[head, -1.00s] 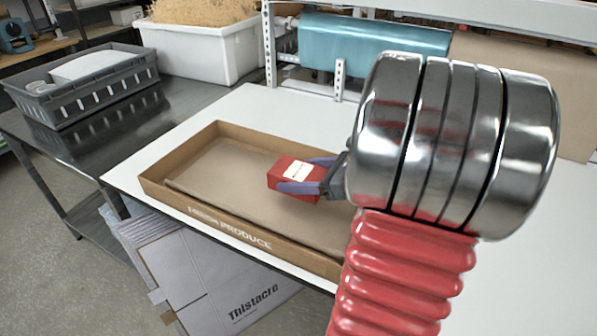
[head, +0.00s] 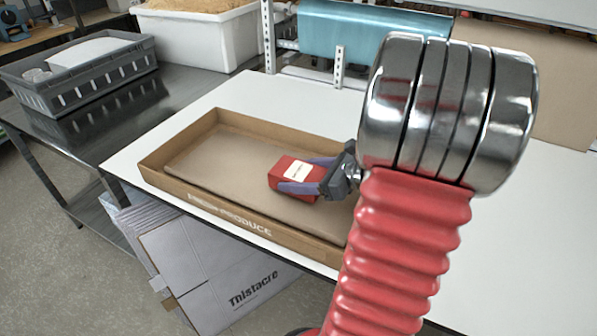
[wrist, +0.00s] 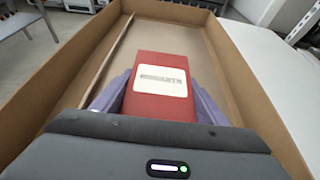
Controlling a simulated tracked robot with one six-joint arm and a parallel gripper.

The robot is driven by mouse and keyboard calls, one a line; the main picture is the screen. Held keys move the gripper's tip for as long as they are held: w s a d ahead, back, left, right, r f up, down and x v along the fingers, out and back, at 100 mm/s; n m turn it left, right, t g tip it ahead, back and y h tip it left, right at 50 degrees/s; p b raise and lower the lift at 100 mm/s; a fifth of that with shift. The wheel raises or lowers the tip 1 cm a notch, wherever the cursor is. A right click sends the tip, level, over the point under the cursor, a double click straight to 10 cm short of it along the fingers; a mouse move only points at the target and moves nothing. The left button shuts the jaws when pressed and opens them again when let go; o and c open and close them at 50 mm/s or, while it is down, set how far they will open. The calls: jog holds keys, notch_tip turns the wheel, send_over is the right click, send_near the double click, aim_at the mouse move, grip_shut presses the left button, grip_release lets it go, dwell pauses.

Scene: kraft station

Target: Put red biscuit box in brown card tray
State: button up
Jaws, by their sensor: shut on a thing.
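The red biscuit box (head: 290,176) has a white label on top and is held between the two purple fingers of my gripper (head: 304,177). In the wrist view the box (wrist: 160,100) sits between the fingers (wrist: 158,100), one on each side. The brown card tray (head: 215,211) lies on the white table, with "FRESH PRODUCE" printed on its front wall. The box is inside the tray's outline, low over its floor; I cannot tell whether it touches the floor. The tray's right end is hidden behind my arm in the head view.
A grey crate (head: 85,85) stands on the dark bench at the left. A white tub (head: 198,38) is behind it. A rack with a blue roll (head: 370,35) stands at the back. A folded carton (head: 225,275) is below the table. White tabletop (head: 240,93) is clear behind the tray.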

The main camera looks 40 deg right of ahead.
jog(key=shift+f, duration=0.65)
jog(key=o, duration=1.3)
notch_tip(320, 180, up, 13)
jog(key=shift+f, duration=0.1)
dwell(1.0)
dwell(0.5)
